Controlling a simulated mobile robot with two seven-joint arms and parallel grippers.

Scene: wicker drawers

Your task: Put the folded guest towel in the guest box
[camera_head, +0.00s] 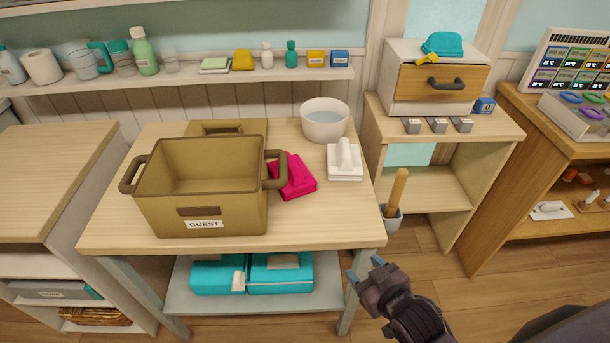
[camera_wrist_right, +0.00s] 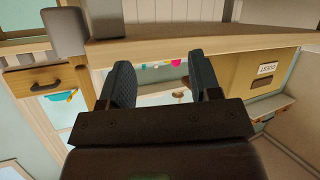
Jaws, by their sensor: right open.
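The guest box (camera_head: 165,213) is an olive, open-topped bin with two side handles and a GUEST label, standing on the wooden table. Its visible inside looks empty. The folded guest towel (camera_head: 297,180) is bright pink and lies on the table just right of the box, partly hidden by the box's right handle. My right gripper (camera_head: 365,269) is open and empty, in front of the table's front right corner and apart from the towel. In the right wrist view its fingers (camera_wrist_right: 161,75) stand apart with nothing held. My left gripper is not in view.
An olive piece (camera_head: 228,128) lies behind the box. A plunger-like tool (camera_head: 397,190) stands beside the table. Teal boxes (camera_head: 280,275) sit on the lower shelf.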

